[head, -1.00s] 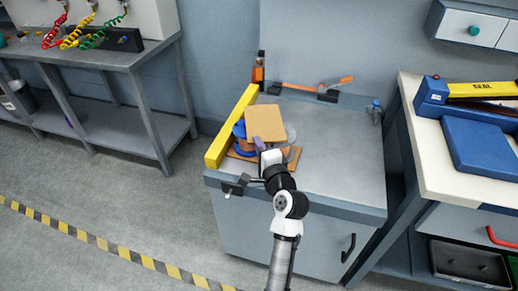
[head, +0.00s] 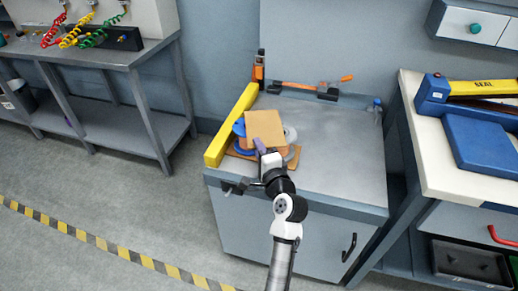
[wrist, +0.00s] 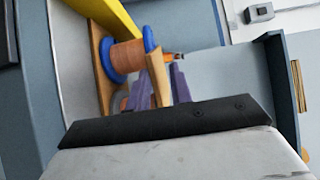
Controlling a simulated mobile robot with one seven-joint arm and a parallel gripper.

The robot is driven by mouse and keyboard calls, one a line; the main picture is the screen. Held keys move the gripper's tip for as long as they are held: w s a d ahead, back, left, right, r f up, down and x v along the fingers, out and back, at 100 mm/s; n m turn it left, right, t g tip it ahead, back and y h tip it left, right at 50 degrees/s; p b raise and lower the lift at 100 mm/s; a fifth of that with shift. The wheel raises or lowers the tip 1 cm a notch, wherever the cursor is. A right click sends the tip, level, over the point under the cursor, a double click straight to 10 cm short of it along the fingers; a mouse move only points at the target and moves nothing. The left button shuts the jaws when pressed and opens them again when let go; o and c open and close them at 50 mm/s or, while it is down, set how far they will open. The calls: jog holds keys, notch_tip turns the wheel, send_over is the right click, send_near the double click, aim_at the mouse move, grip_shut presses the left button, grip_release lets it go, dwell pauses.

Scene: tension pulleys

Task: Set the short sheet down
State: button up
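The short sheet (head: 264,127) is a tan, flat piece above the spools on the grey workbench. In the wrist view the sheet (wrist: 158,87) appears narrow, between my purple fingers. My gripper (head: 261,146) is shut on its near edge; the wrist view also shows the gripper (wrist: 163,85). A spool with blue flanges and copper-coloured winding (wrist: 127,57) stands beside the sheet on a brown board (wrist: 101,70). The sheet hides part of the spools in the head view. I cannot tell whether it touches them.
A yellow beam (head: 231,127) runs along the bench's left edge. An orange-handled clamp (head: 328,91) and an orange bottle (head: 258,72) are at the back. The bench top (head: 345,150) is clear to the right. A blue case (head: 480,146) lies on the right-hand table.

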jog(key=shift+o, duration=0.3)
jog(key=shift+r, duration=0.1)
jog(key=r+b+v, duration=0.1)
jog(key=v, duration=1.1)
jog(key=shift+b, duration=0.4)
